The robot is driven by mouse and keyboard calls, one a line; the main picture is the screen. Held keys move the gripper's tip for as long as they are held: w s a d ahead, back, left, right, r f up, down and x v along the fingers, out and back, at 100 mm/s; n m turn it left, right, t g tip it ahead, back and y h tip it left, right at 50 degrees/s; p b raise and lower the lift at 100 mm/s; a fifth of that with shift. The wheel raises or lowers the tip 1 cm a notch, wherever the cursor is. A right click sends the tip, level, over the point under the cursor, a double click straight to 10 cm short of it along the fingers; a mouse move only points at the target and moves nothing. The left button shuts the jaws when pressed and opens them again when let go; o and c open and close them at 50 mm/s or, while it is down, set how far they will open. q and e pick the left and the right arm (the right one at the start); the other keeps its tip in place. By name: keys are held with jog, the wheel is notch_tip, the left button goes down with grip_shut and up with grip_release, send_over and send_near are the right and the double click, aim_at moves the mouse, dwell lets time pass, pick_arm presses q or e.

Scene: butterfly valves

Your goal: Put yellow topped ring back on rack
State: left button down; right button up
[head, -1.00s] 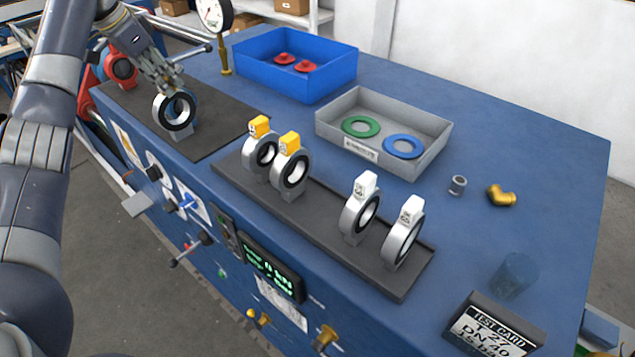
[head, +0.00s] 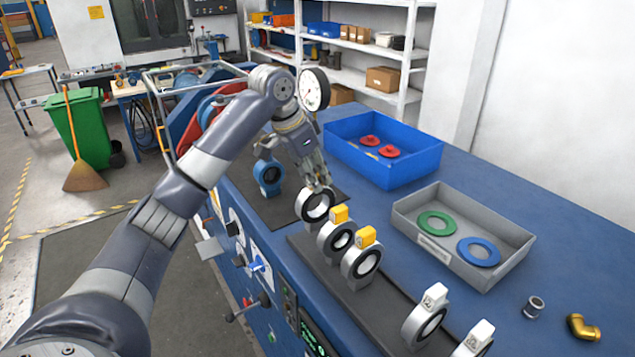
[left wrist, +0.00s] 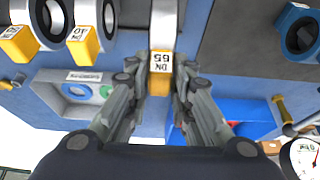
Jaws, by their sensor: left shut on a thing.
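My left gripper (head: 318,184) is shut on a silver ring (head: 315,205) with a black liner. In the left wrist view the fingers (left wrist: 160,88) close on its yellow top (left wrist: 160,72), marked DN 65; the fingers hide this top in the head view. The ring hangs upright by the far left end of the black rack (head: 355,300). I cannot tell whether it touches anything below. Two yellow-topped rings (head: 337,238) (head: 361,262) stand on the rack, with two white-topped rings (head: 425,318) (head: 470,345) further right. My right gripper is not in view.
A blue valve body (head: 268,177) stands on a dark mat (head: 278,208) behind the held ring. A blue bin (head: 400,170) with red discs and a grey tray (head: 405,220) with green and blue rings lie to the right. A gauge (head: 313,89) rises behind my gripper.

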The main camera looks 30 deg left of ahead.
pick_arm(q)
jog(key=shift+d, duration=0.3)
jog(key=shift+f, duration=0.2)
notch_tip(320, 180, down, 2)
jog(key=shift+p, duration=0.85)
jog(key=shift+a+f, duration=0.1)
jog(key=shift+f, duration=0.45)
jog(key=c, duration=1.8)
grip_release()
jog(key=shift+f, duration=0.15)
jog(key=shift+c, duration=0.2)
jog(key=o, duration=0.4)
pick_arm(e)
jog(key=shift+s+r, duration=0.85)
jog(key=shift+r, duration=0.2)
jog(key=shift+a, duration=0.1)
